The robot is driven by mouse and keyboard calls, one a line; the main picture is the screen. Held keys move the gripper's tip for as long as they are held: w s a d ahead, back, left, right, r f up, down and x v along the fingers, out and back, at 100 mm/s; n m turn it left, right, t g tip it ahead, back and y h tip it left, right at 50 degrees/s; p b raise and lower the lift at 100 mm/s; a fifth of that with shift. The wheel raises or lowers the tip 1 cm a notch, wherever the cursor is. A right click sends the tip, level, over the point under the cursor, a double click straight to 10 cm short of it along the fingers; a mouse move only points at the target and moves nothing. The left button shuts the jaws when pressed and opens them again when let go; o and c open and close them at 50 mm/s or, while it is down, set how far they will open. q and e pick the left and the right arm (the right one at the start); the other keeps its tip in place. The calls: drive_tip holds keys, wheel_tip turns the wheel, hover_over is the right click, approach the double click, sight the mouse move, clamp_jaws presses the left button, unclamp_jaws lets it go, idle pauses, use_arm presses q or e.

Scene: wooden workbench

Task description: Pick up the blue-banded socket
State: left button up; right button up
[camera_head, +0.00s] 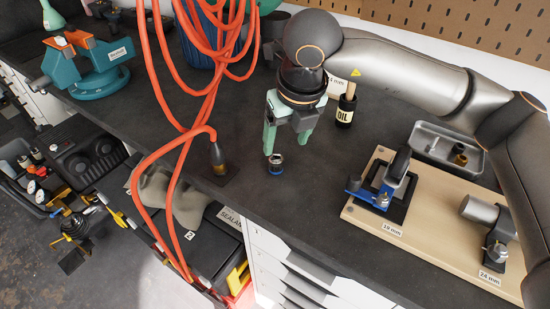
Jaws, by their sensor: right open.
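The blue-banded socket (276,166) is a small dark metal cylinder with a blue ring. It stands on the dark worktop near the front edge. My right gripper (286,146) has pale green fingers that point down and stand apart. It is just above and behind the socket, with its left fingertip close to the socket. I cannot tell whether that fingertip touches it. Nothing is between the fingers. My left gripper is not in view.
Red coiled hose (158,90) hangs left of the socket, by a dark nozzle (217,158). An oil bottle (345,108) stands behind right.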

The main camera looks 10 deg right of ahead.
sight(276, 159)
drive_tip(key=x, duration=0.3)
drive_tip(key=f, duration=0.1)
drive_tip(key=w+f+p, duration=0.1)
drive_tip(key=a+f, duration=0.1)
drive_tip(key=f, duration=0.1)
drive_tip(key=shift+w, duration=0.4)
drive_tip(key=shift+w+f, duration=0.1)
drive_tip(key=shift+f, duration=0.35)
clamp_jaws()
